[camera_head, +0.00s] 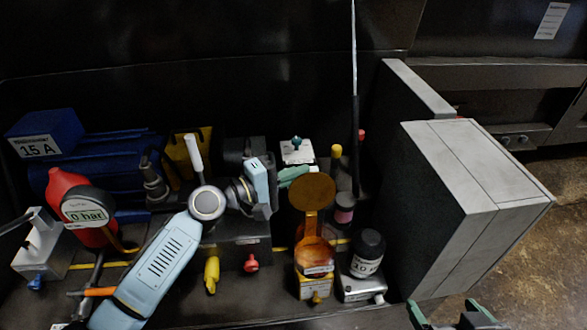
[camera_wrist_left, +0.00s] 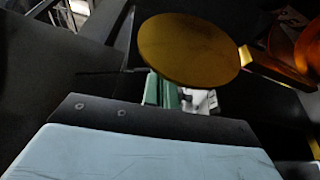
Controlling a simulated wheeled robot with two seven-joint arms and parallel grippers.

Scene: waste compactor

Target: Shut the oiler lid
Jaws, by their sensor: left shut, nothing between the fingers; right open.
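The oiler (camera_head: 315,256) is an amber, see-through cup on a yellow base in the head view. Its round golden-brown lid (camera_head: 312,191) stands raised on a hinge arm, open. In the left wrist view the lid is a golden disc (camera_wrist_left: 190,48), with part of the amber cup (camera_wrist_left: 309,48) at the right edge. My left gripper (camera_head: 294,176) has green fingers, shut and empty, just left of and behind the raised lid. Its fingers also show below the lid in the wrist view (camera_wrist_left: 162,91). I cannot tell whether they touch it. My right gripper (camera_head: 452,316) is open at the bottom edge.
A black-capped bottle (camera_head: 367,252) stands right of the oiler. A large grey box (camera_head: 470,200) stands further right. A red gauge (camera_head: 83,213) reading 0 bar and a blue motor (camera_head: 100,165) are at left. Red (camera_head: 251,263) and yellow (camera_head: 211,272) valves sit in front.

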